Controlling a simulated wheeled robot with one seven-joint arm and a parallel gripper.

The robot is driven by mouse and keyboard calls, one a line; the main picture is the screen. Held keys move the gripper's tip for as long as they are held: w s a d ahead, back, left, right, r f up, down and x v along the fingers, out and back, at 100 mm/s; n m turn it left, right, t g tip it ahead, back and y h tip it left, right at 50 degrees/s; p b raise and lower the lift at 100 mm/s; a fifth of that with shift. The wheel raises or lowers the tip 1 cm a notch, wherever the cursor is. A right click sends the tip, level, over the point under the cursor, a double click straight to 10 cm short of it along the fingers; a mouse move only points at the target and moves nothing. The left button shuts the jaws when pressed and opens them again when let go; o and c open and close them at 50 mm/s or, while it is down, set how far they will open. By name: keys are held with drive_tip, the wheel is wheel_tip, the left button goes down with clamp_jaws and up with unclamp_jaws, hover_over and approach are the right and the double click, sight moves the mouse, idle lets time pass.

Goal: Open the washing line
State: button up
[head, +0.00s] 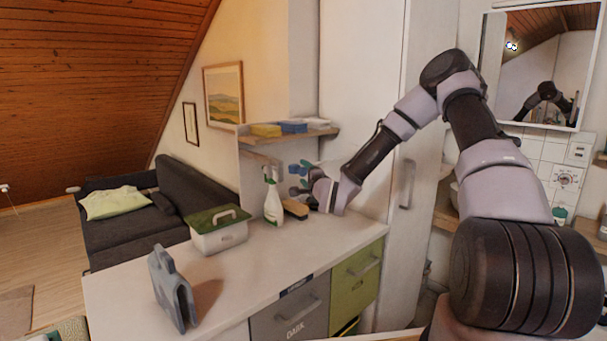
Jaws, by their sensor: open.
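I cannot make out a washing line for certain. A short wooden bar (260,160) sticks out from the wall below the shelf, and what it belongs to is unclear. My gripper (296,180) is open over the back of the counter, its blue-tipped fingers pointing left toward the wall. It is small in the view, close to a white spray bottle (273,203) and a brush (296,208). I see nothing held between the fingers. My wrist and arm hide part of the tall white cabinet behind.
The counter (255,268) holds a green-lidded box (218,231) and an upright grey object (172,290). A shelf (290,137) with coloured cloths is above. Grey (290,312) and green (357,275) drawers are below. A dark sofa (150,215) stands at the left.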

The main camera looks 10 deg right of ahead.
drive_tip(key=v, duration=0.9)
drive_tip(key=shift+s+d, duration=0.15)
drive_tip(key=shift+s, duration=0.15)
drive_tip(key=s+d+r+n+g+h, duration=0.3)
drive_tip(key=s+d+r+n+g, duration=0.6)
drive_tip(key=s+r, duration=0.35)
drive_tip(key=s+d+r, duration=0.1)
drive_tip(key=s+r, duration=0.1)
drive_tip(key=s, duration=0.4)
drive_tip(key=s+d+r+n+g, duration=0.1)
drive_tip(key=s+r, duration=0.2)
drive_tip(key=s, duration=0.3)
drive_tip(key=s+r+n+y, duration=0.1)
drive_tip(key=s+r, duration=0.2)
drive_tip(key=s, duration=0.3)
drive_tip(key=shift+d+r, duration=0.15)
drive_tip(key=shift+d, duration=0.25)
